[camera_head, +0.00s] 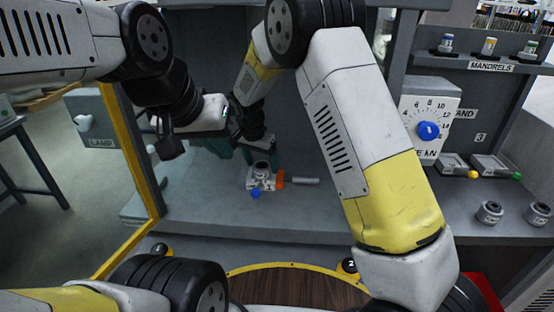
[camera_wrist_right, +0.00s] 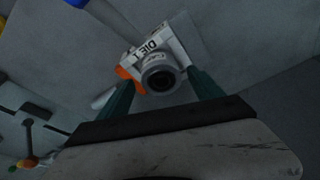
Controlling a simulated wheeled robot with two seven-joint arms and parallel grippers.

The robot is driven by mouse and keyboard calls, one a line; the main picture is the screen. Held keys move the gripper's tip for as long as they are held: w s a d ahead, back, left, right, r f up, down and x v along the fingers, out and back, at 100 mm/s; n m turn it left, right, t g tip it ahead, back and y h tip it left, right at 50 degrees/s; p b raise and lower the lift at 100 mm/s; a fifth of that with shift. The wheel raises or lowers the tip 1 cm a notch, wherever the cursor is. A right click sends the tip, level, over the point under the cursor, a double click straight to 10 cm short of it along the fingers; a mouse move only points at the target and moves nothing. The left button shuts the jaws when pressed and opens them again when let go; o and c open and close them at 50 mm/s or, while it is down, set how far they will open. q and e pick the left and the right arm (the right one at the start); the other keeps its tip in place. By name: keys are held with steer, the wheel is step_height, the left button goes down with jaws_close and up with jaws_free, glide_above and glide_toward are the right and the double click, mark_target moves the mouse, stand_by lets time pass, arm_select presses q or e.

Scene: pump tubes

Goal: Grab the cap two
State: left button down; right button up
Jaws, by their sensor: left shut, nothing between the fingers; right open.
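No label reading cap two is legible. Two small grey round pieces with dark centres, the left one (camera_head: 490,211) and the right one (camera_head: 538,213), stand on the right of the bench; I cannot tell whether either is the cap. My right gripper (camera_wrist_right: 161,88) is open, with its teal fingers on either side of a white block marked DIE 1 (camera_wrist_right: 157,47). The block has a round grey piece with a dark opening (camera_wrist_right: 161,74); contact with the fingers is unclear. The block also shows in the head view (camera_head: 258,180). My left gripper (camera_head: 170,146) is shut and empty, left of the block.
A blue knob (camera_head: 256,193), an orange piece (camera_head: 280,181) and a pale rod (camera_head: 305,181) are by the block. A blue dial (camera_head: 428,131) and the MANDRELS shelf (camera_head: 491,67) stand right. A yellow post (camera_head: 134,150) stands left. The bench right of the rod is partly hidden by my arm.

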steer(key=shift+a+f, duration=0.1)
steer(key=shift+f, duration=0.5)
jaws_close()
steer(key=shift+w, duration=0.1)
steer(key=shift+r, duration=0.15)
